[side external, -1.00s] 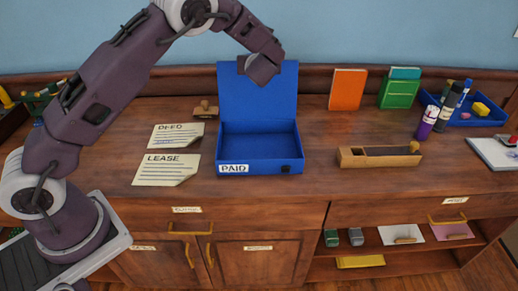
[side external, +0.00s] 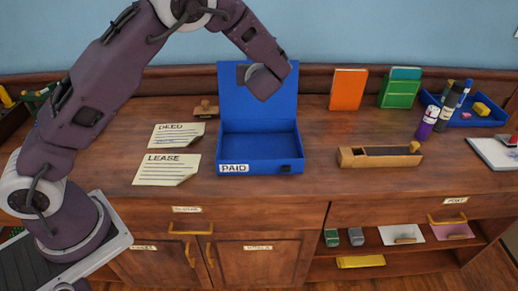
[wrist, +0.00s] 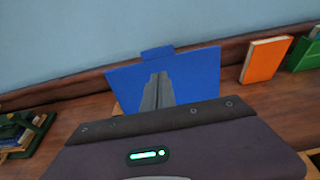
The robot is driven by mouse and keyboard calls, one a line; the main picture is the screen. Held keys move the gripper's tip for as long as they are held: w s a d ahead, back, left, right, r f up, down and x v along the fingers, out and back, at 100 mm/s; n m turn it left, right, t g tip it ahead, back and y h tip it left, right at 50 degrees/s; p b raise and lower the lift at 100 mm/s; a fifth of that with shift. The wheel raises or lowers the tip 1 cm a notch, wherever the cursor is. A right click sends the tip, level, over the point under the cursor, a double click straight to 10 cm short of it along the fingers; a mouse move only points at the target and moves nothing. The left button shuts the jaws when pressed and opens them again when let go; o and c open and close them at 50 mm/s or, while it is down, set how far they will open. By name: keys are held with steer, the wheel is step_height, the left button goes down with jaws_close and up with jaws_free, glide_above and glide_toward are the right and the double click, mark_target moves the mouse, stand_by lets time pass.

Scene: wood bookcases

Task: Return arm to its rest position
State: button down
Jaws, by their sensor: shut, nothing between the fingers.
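My gripper (wrist: 158,77) shows in the wrist view as two grey fingers together, shut and empty, in front of the blue lid. In the side external view, my wrist end is raised over the blue box, in front of its upright lid, and the fingertips are hard to make out. The blue box (side external: 259,141) is labelled PAID and stands open and empty on the wooden desk top. Its raised lid (side external: 231,98) also shows in the wrist view (wrist: 205,70).
DEED (side external: 177,135) and LEASE (side external: 167,169) papers lie left of the box, near a stamp (side external: 206,109). A wooden holder (side external: 378,156), an orange book (side external: 347,90), green books (side external: 397,92) and a blue tray (side external: 488,118) are to the right. Bare desk lies between.

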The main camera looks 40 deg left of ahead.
steer(key=s+a+r+n+g+h, duration=0.1)
steer(key=s+r+n+g, duration=0.2)
steer(key=s+n, duration=0.5)
steer(key=s+a+r+n+g+h, duration=0.15)
steer(key=s+r+n, duration=0.3)
steer(key=s, duration=0.55)
steer(key=s+d+n+h, duration=0.4)
steer(key=s+d+n, duration=0.3)
steer(key=s, duration=0.4)
steer(key=s+d+n+h, duration=0.4)
steer(key=s+d+n, duration=0.3)
steer(key=s, duration=0.5)
steer(key=shift+d+r, duration=0.25)
steer(key=shift+r, duration=0.05)
